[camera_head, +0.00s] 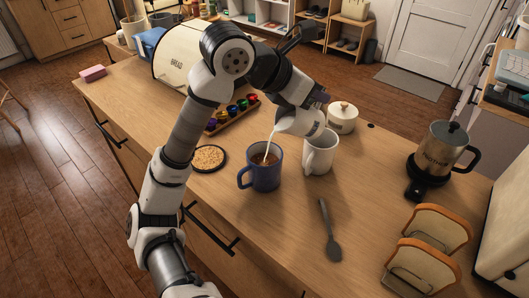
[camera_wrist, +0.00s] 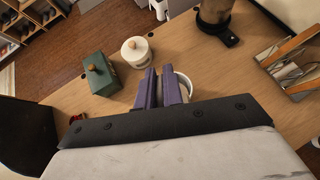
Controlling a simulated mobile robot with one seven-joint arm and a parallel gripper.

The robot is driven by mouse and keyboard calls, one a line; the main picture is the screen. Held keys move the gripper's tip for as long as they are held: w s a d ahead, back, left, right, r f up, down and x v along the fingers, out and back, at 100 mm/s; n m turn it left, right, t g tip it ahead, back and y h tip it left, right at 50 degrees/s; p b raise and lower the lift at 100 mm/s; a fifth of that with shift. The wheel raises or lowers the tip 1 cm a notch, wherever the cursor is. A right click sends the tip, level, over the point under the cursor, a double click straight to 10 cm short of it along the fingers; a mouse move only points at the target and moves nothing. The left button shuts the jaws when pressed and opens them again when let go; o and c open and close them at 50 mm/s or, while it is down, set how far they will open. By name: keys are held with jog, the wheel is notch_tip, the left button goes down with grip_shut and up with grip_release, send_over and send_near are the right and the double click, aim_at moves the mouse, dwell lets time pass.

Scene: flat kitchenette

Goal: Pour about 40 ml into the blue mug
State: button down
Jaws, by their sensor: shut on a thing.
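The blue mug (camera_head: 263,172) stands upright on the wooden counter, with brown liquid inside. My gripper (camera_head: 312,103) is shut on a small white jug (camera_head: 298,123) and holds it tilted to the left, above and right of the mug. A thin white stream runs from the jug's spout down into the blue mug. In the wrist view the purple fingers of my gripper (camera_wrist: 160,88) are close together. A white rim beside them is partly hidden; I cannot tell whether it is the jug or the white mug. The liquid level in the jug is hidden.
A white mug (camera_head: 319,152) stands just right of the blue one. A lidded white pot (camera_head: 342,117), kettle (camera_head: 443,149), spoon (camera_head: 329,232), bread rack (camera_head: 421,265), round dish (camera_head: 208,158) and capsule tray (camera_head: 233,113) stand around. A green box (camera_wrist: 99,74) shows in the wrist view.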

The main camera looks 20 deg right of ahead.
dwell(0.3)
jog(key=shift+r, duration=0.2)
jog(key=shift+w+d+r+y+p, duration=0.15)
jog(key=shift+d+r+y+p, duration=0.15)
jog(key=shift+y+p, duration=0.45)
jog(key=shift+d+f+y, duration=0.35)
jog(key=shift+f+y, duration=0.3)
jog(key=shift+f, duration=0.15)
jog(key=shift+w+f+y, duration=0.1)
jog(key=shift+f+y, duration=0.35)
jog(key=shift+y, duration=0.05)
jog(key=shift+w+d+f+g+y+p, duration=0.1)
jog(key=shift+d+f+g+y+p, duration=0.3)
jog(key=shift+y, duration=0.3)
jog(key=shift+w+d+f+g+y+p, duration=0.15)
jog(key=shift+d+y+p, duration=0.2)
jog(key=shift+y+p, duration=0.3)
jog(key=shift+w+d+f+g+y+p, duration=0.15)
jog(key=shift+d+f+y+p, duration=0.2)
jog(key=shift+y, duration=0.4)
jog(key=shift+d+r, duration=0.15)
